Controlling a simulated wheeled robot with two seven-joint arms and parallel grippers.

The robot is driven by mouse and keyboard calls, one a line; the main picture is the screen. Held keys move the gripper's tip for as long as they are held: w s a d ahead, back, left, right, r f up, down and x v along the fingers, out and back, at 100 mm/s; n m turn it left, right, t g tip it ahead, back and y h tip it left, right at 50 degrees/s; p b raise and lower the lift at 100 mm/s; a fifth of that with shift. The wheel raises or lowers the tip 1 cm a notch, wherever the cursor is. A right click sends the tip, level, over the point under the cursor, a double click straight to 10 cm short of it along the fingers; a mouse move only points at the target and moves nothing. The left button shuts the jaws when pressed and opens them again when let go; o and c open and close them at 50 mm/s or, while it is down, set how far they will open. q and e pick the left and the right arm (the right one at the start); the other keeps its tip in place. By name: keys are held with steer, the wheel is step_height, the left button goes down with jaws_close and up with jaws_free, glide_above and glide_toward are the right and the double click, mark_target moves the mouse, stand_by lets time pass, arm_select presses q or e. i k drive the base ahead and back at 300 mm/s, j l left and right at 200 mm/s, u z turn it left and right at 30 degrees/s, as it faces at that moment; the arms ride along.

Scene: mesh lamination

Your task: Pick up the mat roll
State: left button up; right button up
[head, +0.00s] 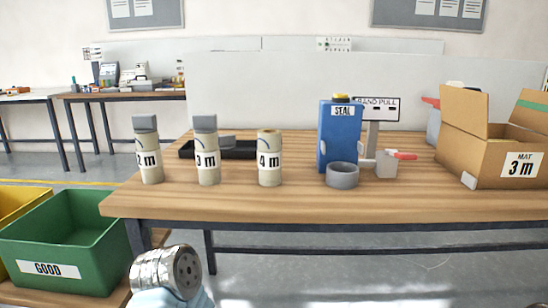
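Three upright beige rolls with white labels stand in a row on the wooden table (300,206): a left roll (149,146) that seems to read "2 m", a middle roll (206,144) reading "3 m", and a right roll (269,144) reading "4 m". Grey blocks show at the tops of the left and middle rolls; the right roll's top is bare. An open cardboard box (465,140) marked "MAT 3 m" stands at the right. A silver, round-ended part of my arm shows low at the left, below the table edge. No gripper fingers are in view.
A black tray (238,151) lies behind the rolls. A blue "SEAL" device (338,136), a grey ring (342,175) and a "HAND PULL" sign (377,109) stand right of centre. A green "GOOD" bin (85,247) sits low left. The table's front strip is clear.

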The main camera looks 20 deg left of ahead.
mark_target(269, 140)
steer(key=k+j, duration=0.1)
steer(key=j, duration=0.35)
steer(key=k+j+z, duration=0.1)
steer(key=j, duration=0.35)
steer(key=k+j, duration=0.1)
steer(key=j, duration=0.35)
